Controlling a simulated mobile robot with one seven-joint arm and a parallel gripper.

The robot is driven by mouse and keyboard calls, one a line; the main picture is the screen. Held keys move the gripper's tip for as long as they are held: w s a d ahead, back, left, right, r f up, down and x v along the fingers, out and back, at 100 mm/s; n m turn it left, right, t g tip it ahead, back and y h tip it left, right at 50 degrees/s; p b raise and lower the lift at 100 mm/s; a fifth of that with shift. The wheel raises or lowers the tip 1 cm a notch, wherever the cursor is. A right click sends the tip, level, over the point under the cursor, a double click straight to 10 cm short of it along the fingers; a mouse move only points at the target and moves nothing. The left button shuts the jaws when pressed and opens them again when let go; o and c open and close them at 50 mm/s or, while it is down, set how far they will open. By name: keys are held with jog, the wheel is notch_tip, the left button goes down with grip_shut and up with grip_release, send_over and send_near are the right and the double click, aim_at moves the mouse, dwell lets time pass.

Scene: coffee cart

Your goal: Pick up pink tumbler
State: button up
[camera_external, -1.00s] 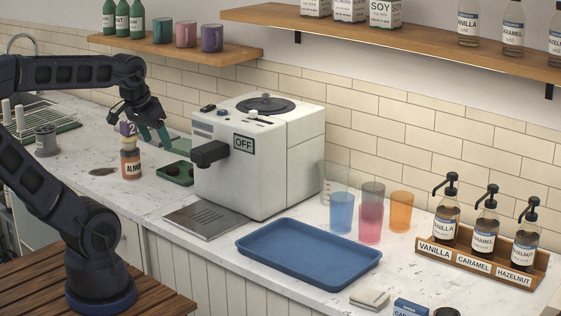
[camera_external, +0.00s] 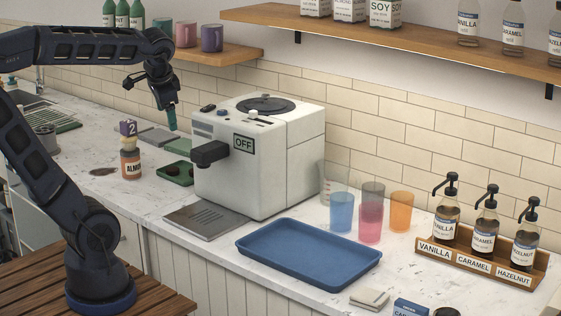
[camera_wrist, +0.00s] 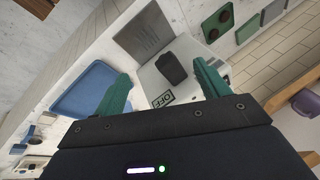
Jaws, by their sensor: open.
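The pink tumbler (camera_external: 370,226) stands upright on the white counter, right of the coffee machine. A grey see-through tumbler (camera_external: 373,188) shows directly above and behind it; I cannot tell whether they are stacked or one behind the other. A blue tumbler (camera_external: 342,213) is close on its left and an orange one (camera_external: 401,212) on its right. My gripper (camera_external: 171,118) is high over the far left of the counter, well left of the tumblers. In the wrist view my gripper (camera_wrist: 163,86) has its teal fingers wide apart and empty. I cannot make out the pink tumbler there.
The coffee machine (camera_external: 300,160) stands between my gripper and the tumblers. A blue tray (camera_external: 262,256) lies in front of them. Syrup pump bottles (camera_external: 485,228) stand in a wooden rack (camera_external: 535,275) at right. A wooden shelf (camera_external: 400,42) hangs above.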

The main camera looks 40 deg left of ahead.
jog(key=w+d+r+m+t+y, duration=0.1)
jog(key=w+d+m+t+y, duration=0.2)
jog(key=w+d+m, duration=0.65)
jog(key=w+d+r+m+t+y, duration=0.1)
jog(key=w+d+m+t+y, duration=0.15)
jog(key=w+d+m, duration=0.65)
jog(key=w+d+f+m+t+h, duration=0.1)
jog(key=w+d+m+t, duration=0.2)
jog(key=d, duration=0.5)
jog(key=w+d+m+t+h, duration=0.2)
jog(key=d+m, duration=0.2)
jog(key=d, duration=0.4)
jog(key=w+d+f+m+t+h, duration=0.1)
jog(key=w+d+m+t, duration=0.2)
jog(key=d, duration=0.5)
send_near(372, 207)
jog(key=shift+s+a+m+h, duration=0.15)
jog(key=shift+s+m+h, duration=0.15)
jog(key=shift+s, duration=0.85)
jog(key=shift+w+f, duration=0.1)
jog(key=shift+f, duration=0.1)
jog(key=shift+w+a, duration=0.1)
jog(key=shift+w, duration=0.15)
jog(key=x, duration=1)
jog(key=shift+w+r, duration=0.15)
jog(key=shift+r, duration=0.15)
